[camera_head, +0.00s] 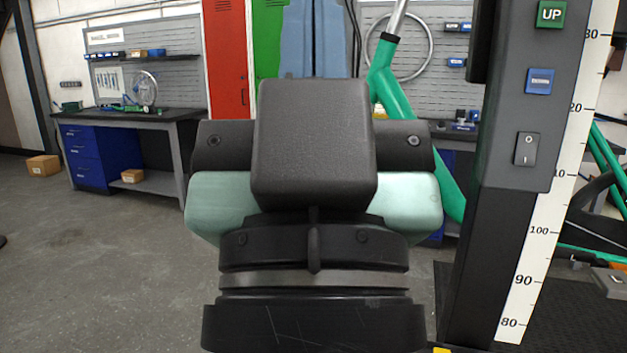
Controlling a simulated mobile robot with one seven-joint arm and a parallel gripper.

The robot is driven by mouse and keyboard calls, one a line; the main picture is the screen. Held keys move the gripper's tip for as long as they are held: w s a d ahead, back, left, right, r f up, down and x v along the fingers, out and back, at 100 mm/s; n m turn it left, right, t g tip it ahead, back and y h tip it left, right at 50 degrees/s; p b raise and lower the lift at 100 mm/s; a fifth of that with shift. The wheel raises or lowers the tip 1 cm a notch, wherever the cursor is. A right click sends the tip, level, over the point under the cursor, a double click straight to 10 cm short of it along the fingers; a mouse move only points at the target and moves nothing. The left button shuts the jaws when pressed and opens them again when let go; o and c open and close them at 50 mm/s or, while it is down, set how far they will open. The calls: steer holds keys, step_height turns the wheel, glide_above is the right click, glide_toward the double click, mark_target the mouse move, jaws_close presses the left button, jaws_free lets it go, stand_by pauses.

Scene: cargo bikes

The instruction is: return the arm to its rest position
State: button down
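My arm's end fills the middle of the head view, very close to the camera. My gripper (314,145) shows as a pale green body with a black bar with two bolts and a dark, rounded block in the centre. Below it is a black and grey ringed wrist part. No separate fingertips can be made out, and nothing held is visible. The arm hides much of what is behind it.
A dark lift column (515,90) with an UP button and a white scale (540,235) stands close on the right. A green bike frame (392,90) is behind my arm. A workbench (130,118) stands at the back left. The grey floor (90,270) at left is mostly clear.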

step_height(320, 180, up, 26)
steer(key=p, duration=2.3)
steer(key=shift+f, duration=0.15)
